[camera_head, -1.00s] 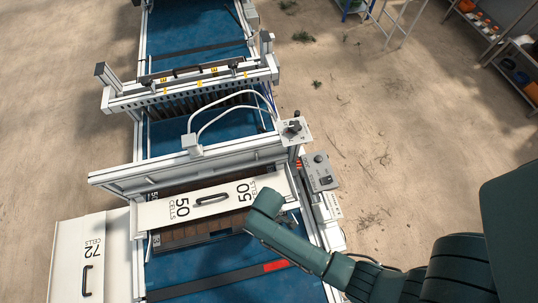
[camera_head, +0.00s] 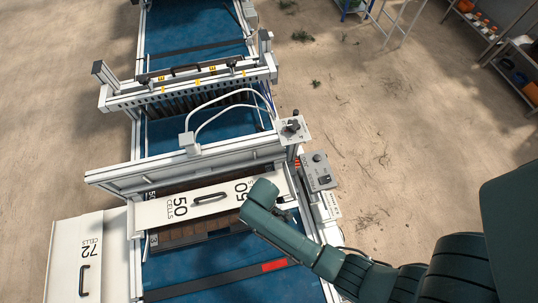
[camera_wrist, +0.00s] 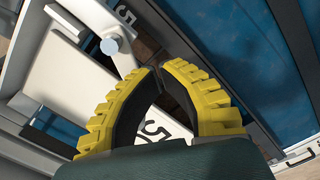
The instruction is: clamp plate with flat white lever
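The white plate (camera_head: 160,212), marked 50 CELLS with a black handle, lies across the blue conveyor in the head view. Part of its number shows in the wrist view (camera_wrist: 163,124). My gripper (camera_wrist: 157,70) has yellow-backed fingers with tips nearly meeting, and nothing shows held between them. It is over the plate's right end; my wrist hides that end in the head view. A flat white piece (camera_wrist: 82,78), which looks like the lever, is left of the fingers in the wrist view, near a round silver pin (camera_wrist: 110,46). I cannot tell whether a finger touches it.
A white crossbeam (camera_head: 190,170) runs just behind the plate. A grey control box (camera_head: 318,170) stands to its right. A white 72 CELLS plate (camera_head: 65,250) is at the left. The blue belt (camera_head: 190,272) in front is mostly clear.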

